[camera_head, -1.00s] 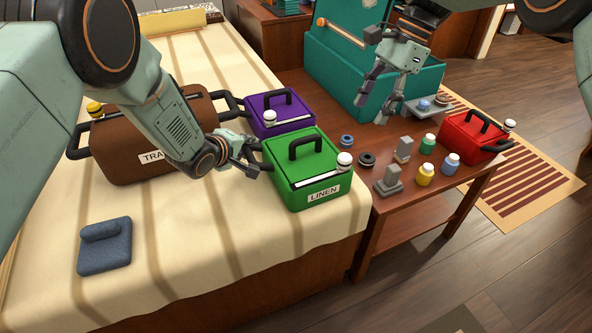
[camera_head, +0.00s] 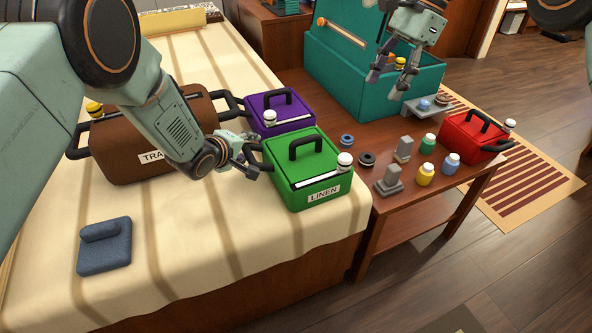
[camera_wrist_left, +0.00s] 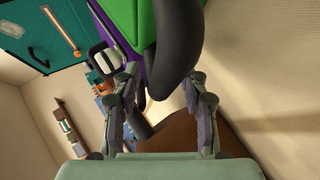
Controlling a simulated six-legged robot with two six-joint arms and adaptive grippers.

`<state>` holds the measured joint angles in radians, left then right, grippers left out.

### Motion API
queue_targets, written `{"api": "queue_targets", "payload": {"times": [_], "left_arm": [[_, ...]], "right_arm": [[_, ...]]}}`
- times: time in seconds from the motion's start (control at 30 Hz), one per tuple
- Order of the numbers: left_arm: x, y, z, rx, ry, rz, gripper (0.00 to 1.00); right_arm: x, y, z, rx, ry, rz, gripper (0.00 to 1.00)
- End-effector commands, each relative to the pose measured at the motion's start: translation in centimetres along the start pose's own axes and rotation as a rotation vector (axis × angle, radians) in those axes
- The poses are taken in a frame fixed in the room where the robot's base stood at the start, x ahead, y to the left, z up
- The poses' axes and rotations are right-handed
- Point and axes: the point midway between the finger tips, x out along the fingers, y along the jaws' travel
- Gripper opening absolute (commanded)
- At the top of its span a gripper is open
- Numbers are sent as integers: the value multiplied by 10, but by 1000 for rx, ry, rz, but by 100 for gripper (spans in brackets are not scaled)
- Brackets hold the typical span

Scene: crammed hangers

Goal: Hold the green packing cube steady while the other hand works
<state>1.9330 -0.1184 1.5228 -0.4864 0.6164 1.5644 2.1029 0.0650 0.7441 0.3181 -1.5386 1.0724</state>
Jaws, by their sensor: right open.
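The green packing cube (camera_head: 317,192), labelled LINEN, sits upright on the near right corner of the bed, with a black top handle. My left gripper (camera_head: 255,157) is at its left side, by a dark side handle. In the left wrist view the dark handle (camera_wrist_left: 177,45) of the green cube (camera_wrist_left: 124,12) reaches toward the space between my left fingers (camera_wrist_left: 163,82). The fingers stand apart, but whether they clamp the handle is unclear. My right gripper (camera_head: 391,72) is open and empty above the teal trunk.
A purple cube (camera_head: 294,118) stands behind the green one, and a brown case (camera_head: 125,135) stands left. A low table (camera_head: 398,220) holds bottles, grey blocks, a red box (camera_head: 462,138) and the open teal trunk (camera_head: 325,75). A blue cushion (camera_head: 106,252) lies on clear bedding.

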Motion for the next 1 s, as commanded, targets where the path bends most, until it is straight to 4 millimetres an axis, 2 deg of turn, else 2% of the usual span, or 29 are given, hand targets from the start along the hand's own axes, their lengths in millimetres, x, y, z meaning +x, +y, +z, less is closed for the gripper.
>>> {"api": "queue_targets", "payload": {"times": [0.3, 0.47, 1.0], "left_arm": [[0, 2, -1, 0, 2, 4, 48], [-10, 3, -2, 0, 3, 5, 48], [-95, 2, -1, -1, 3, 4, 48]], "right_arm": [[0, 0, 0, 0, 0, 0, 56], [0, 0, 0, 0, 0, 0, 56], [0, 0, 0, 0, 0, 0, 56]]}}
